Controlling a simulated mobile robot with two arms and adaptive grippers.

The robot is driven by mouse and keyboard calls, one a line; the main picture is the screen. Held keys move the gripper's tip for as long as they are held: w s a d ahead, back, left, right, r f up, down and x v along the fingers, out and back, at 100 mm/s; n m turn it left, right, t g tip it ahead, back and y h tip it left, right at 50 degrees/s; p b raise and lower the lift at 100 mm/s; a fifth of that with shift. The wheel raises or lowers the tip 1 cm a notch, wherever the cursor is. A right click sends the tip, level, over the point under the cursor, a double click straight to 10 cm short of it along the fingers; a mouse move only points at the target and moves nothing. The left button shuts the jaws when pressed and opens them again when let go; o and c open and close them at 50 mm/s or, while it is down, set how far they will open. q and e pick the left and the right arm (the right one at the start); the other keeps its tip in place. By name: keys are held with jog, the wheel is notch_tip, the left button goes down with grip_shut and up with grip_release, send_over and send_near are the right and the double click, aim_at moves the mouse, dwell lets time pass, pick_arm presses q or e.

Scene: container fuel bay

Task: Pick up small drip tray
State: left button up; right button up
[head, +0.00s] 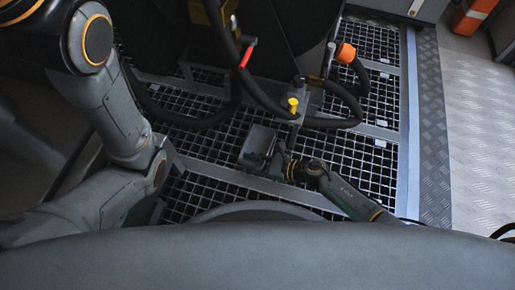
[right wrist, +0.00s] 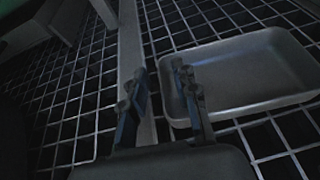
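The small drip tray (head: 258,139) is a shallow grey open box on the grated floor, near the middle of the head view. It fills the right side of the right wrist view (right wrist: 250,72) and looks empty. My right gripper (head: 273,161) is at the tray's lower right side in the head view. In the right wrist view its two fingers (right wrist: 162,95) are apart, with nothing held. The right finger overlaps the tray's inside; the left finger is outside its left rim. I cannot tell whether they touch it. My left gripper is out of view.
A yellow-topped fitting (head: 292,103) stands just beyond the tray. A black hose (head: 335,122) loops to its right, near an orange knob (head: 346,53). A metal floor beam runs past the tray. The open grating (head: 355,170) lies right of the tray.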

jog(key=shift+r, duration=0.1)
grip_shut()
